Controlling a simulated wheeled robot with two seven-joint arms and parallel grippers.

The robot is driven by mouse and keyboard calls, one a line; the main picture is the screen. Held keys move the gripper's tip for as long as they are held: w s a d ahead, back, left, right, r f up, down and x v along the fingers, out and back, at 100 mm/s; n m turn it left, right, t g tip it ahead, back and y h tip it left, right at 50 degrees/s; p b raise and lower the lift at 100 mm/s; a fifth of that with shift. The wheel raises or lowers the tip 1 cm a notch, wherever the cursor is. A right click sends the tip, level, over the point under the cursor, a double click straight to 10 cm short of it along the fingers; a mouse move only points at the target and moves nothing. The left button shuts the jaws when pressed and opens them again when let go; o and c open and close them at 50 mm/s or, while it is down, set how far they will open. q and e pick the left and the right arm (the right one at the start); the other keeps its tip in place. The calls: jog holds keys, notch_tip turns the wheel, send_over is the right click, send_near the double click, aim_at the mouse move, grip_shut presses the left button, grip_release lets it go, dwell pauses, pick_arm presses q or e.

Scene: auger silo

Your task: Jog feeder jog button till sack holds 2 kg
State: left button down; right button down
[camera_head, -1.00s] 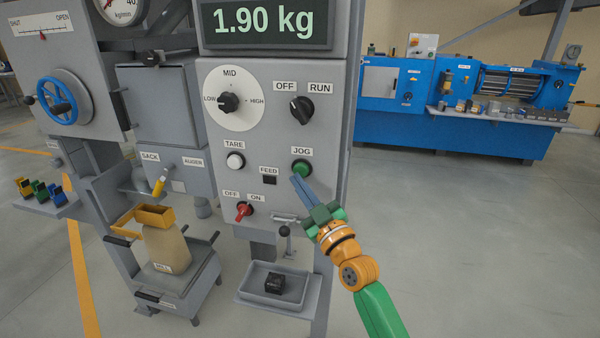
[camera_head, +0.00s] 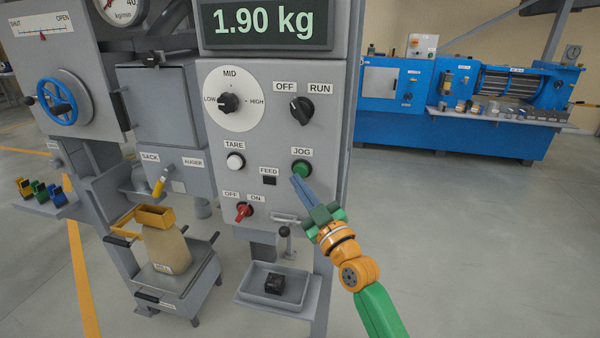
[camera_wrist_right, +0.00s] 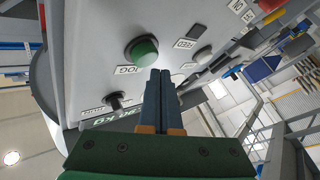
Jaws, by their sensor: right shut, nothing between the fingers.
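The green JOG button (camera_head: 301,168) is on the grey control panel, under the RUN knob. My right gripper (camera_head: 294,178) is shut and empty, its blue fingertips just below and left of the button in the head view. In the right wrist view the button (camera_wrist_right: 141,51) appears beyond the shut fingertips (camera_wrist_right: 162,72), with a small gap seeming to show. The weight display (camera_head: 265,22) reads 1.90 kg. The brown sack (camera_head: 168,248) stands on the scale platform under the auger spout, its mouth in a yellow clamp (camera_head: 155,216). My left gripper is not in view.
Near the button are the white TARE button (camera_head: 235,161), black FEED indicator (camera_head: 269,180), red OFF/ON switch (camera_head: 243,211) and RUN knob (camera_head: 301,110). A grey tray (camera_head: 262,297) with a black object is below. A blue machine (camera_head: 460,125) stands behind; the right floor is clear.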

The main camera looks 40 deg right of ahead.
jog(key=shift+w+d, duration=0.1)
dwell(0.6)
jog(key=shift+w+d, duration=0.2)
jog(key=shift+d, duration=0.05)
